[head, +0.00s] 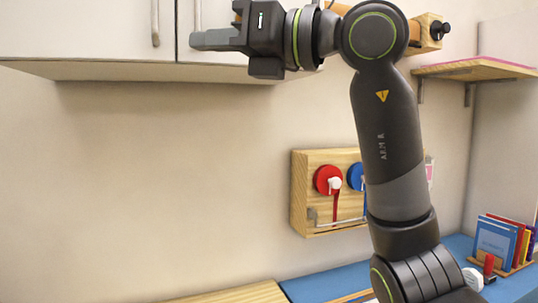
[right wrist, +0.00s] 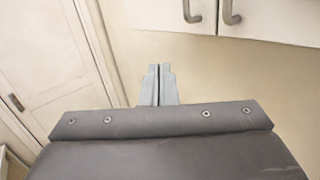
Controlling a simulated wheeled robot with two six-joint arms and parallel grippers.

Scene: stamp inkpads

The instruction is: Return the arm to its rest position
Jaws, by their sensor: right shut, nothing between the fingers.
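My right gripper (head: 195,40) is raised high in the head view, in front of the white wall cabinet, and points left. Its grey fingers are closed together with nothing between them. In the right wrist view the shut fingers (right wrist: 158,84) stand side by side with only a thin line between them. My right arm comes up from the lower right and bends at the top. My left gripper is not in view. No inkpad or stamp can be made out.
The white wall cabinet (head: 90,30) hangs close behind the gripper. A wooden wall rack (head: 300,190) holds a red reel (head: 322,178) and a blue reel, partly behind my arm. A wooden shelf (head: 475,70) is at right. Books (head: 495,240) stand on the blue counter (head: 325,285). The wall's left part is clear.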

